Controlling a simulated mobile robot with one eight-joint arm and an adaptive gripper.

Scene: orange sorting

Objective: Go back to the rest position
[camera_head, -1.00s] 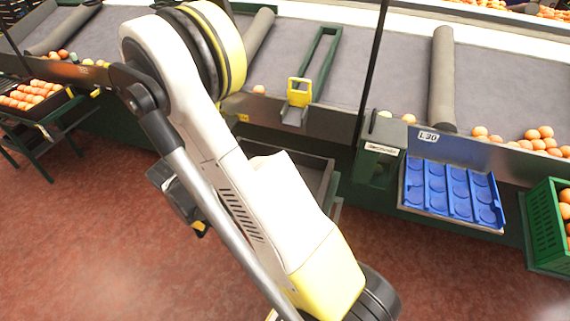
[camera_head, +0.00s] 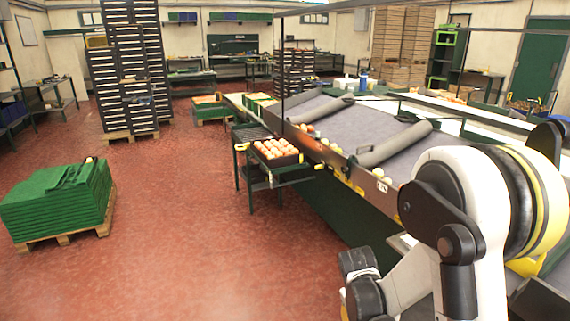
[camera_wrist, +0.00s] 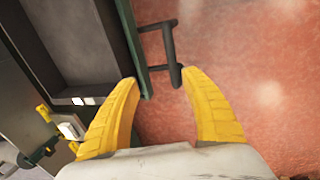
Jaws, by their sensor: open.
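My gripper (camera_wrist: 163,82) shows in the wrist view as two yellow fingers spread apart, with nothing between them. Beyond the fingertips are red floor and a dark green metal frame (camera_wrist: 168,52). In the head view my white arm is folded at the lower right, beside the sorting line (camera_head: 345,190). The gripper's fingers cannot be made out in the head view.
A black crate of oranges (camera_head: 273,157) sits on a stand beside the line. A stack of green crates (camera_head: 58,205) stands on a pallet at the left. Tall dark crate stacks (camera_head: 118,75) rise behind. The red floor (camera_head: 190,230) between is clear.

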